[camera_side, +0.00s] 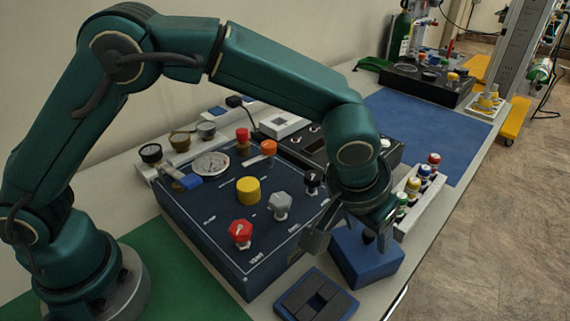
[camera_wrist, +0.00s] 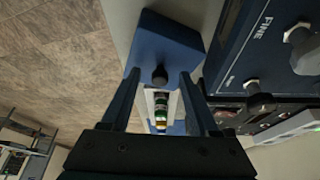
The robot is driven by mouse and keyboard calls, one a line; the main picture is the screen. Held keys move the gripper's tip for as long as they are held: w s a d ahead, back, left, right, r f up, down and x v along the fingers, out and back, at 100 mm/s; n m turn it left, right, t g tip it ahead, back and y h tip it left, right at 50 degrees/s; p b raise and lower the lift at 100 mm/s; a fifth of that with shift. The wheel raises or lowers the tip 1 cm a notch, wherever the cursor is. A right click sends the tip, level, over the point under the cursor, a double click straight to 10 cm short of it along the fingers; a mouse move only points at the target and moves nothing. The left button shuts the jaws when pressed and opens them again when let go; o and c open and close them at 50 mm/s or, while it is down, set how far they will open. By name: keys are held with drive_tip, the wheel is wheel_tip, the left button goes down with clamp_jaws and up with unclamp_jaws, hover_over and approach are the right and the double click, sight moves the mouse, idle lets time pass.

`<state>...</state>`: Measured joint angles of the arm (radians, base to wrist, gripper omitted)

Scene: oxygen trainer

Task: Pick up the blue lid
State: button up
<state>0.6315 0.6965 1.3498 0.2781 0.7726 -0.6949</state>
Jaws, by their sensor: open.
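The blue lid (camera_side: 365,262) is a blue block with a black knob on top, standing at the front edge of the table. In the wrist view the lid (camera_wrist: 170,38) is at the top, and its black knob (camera_wrist: 160,75) shows between my two fingers. My gripper (camera_side: 352,231) is open just above the lid, one finger to either side of the knob in the picture. In the wrist view my gripper (camera_wrist: 159,77) has clear gaps on both sides of the knob. I cannot tell whether the fingertips reach down to the knob's height.
A blue tray with dark compartments (camera_side: 335,307) lies left of the lid. The dark blue control panel (camera_side: 215,240) with red, yellow and grey knobs is behind it. A white rack (camera_side: 411,216) of small coloured-cap bottles stands close to the right. A blue mat (camera_side: 425,125) lies farther back.

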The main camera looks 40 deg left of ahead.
clamp_jaws()
idle(1.4)
